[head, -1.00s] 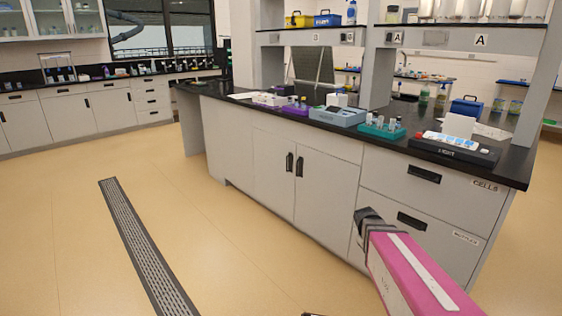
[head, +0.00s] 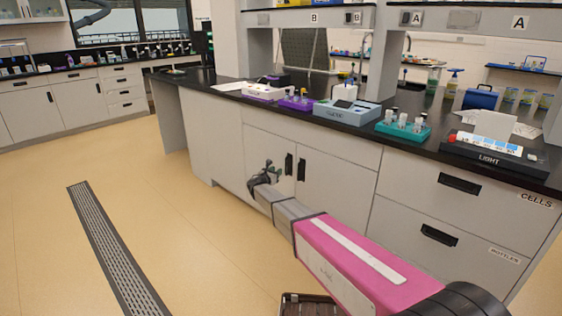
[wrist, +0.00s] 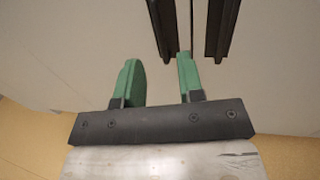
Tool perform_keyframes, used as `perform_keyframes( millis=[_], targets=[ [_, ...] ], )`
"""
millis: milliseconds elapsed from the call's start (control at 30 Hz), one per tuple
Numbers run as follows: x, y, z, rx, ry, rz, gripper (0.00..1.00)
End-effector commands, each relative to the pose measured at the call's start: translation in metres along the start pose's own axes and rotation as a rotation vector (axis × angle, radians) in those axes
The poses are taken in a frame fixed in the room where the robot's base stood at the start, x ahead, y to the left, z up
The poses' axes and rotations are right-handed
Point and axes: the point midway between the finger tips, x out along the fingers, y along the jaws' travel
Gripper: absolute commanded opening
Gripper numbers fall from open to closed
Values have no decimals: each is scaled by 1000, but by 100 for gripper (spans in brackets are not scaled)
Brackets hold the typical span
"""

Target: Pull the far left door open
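The left door (head: 258,155) of the island's pair is flat, light grey and shut. Its upright black handle (head: 289,167) is at its right edge, beside the right door's handle (head: 301,169). My gripper (head: 272,172) is in front of the left door, just left of its handle. In the wrist view, my green fingers (wrist: 158,75) are spread with nothing between them. The left door's handle (wrist: 164,28) lies beyond the fingertips, and the right door's handle (wrist: 221,30) is further right. The fingers appear apart from both.
The black worktop (head: 225,94) overhangs the doors and carries several instruments and a teal tube rack (head: 403,127). Drawers (head: 460,185) sit right of the doors. Open floor with a metal drain grate (head: 115,250) lies left. A wall row of cabinets (head: 80,100) stands behind.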

Motion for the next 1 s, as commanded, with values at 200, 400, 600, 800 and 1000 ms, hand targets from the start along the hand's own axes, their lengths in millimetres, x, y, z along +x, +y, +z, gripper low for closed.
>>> perform_keyframes(
  millis=[200,400,600,800,1000],
  targets=[
    [10,3,0,-9,-5,5,35],
    [38,4,0,-7,-5,3,35],
    [74,4,0,-6,-5,3,35],
    [101,4,1,-6,-4,4,35],
    [108,2,1,-6,-4,4,35]
  ],
)
